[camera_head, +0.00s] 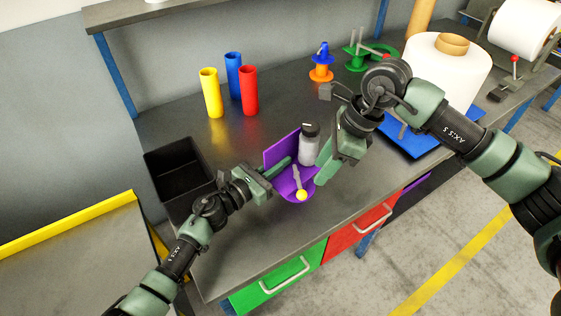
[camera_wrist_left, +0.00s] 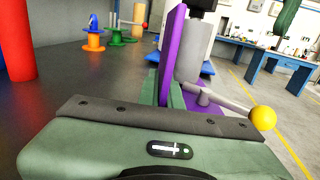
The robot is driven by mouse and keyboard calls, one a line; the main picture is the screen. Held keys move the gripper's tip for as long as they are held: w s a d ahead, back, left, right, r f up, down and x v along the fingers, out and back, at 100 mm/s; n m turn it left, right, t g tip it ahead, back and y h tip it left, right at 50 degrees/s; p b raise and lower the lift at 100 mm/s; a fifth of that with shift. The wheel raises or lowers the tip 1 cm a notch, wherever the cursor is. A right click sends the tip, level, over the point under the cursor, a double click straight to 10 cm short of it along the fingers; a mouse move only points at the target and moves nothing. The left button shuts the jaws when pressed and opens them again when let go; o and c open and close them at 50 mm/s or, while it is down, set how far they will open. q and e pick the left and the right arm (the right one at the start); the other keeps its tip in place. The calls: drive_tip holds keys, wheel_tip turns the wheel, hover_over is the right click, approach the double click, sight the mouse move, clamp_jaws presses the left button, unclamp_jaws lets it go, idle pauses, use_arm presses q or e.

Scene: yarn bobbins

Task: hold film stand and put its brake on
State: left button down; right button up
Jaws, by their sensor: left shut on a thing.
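The purple film stand (camera_head: 272,153) is on the grey bench near its front edge. It has an upright plate, a grey cylinder (camera_head: 309,148) with a black top, and a brake lever with a yellow knob (camera_head: 301,195). The lever points toward the front edge; the knob also shows in the left wrist view (camera_wrist_left: 262,118). My left gripper (camera_head: 280,167) is shut on the stand's upright purple plate (camera_wrist_left: 172,50). My right gripper (camera_head: 325,168) is just right of the cylinder, a little apart from the knob; its finger gap is not clear.
A black bin (camera_head: 178,172) is left of the stand. Yellow, blue and red tubes (camera_head: 249,90) stand behind it. Orange (camera_head: 321,72) and green (camera_head: 357,55) spool stands are farther back. A large white roll (camera_head: 440,72) on a blue base is behind my right arm.

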idle(0.5)
drive_tip(key=shift+d, duration=0.25)
drive_tip(key=c, duration=0.7)
drive_tip(key=d+y, duration=0.1)
drive_tip(key=d, duration=0.2)
drive_tip(key=d+y, duration=0.1)
drive_tip(key=d, duration=0.2)
drive_tip(key=d+y, duration=0.1)
drive_tip(key=d, duration=0.2)
drive_tip(key=shift+w+d+f+n+y, duration=0.15)
drive_tip(key=shift+f+n+y, duration=0.1)
drive_tip(key=shift+n+y, duration=0.15)
clamp_jaws()
drive_tip(key=shift+d+r, duration=0.1)
drive_tip(key=shift+d, duration=0.1)
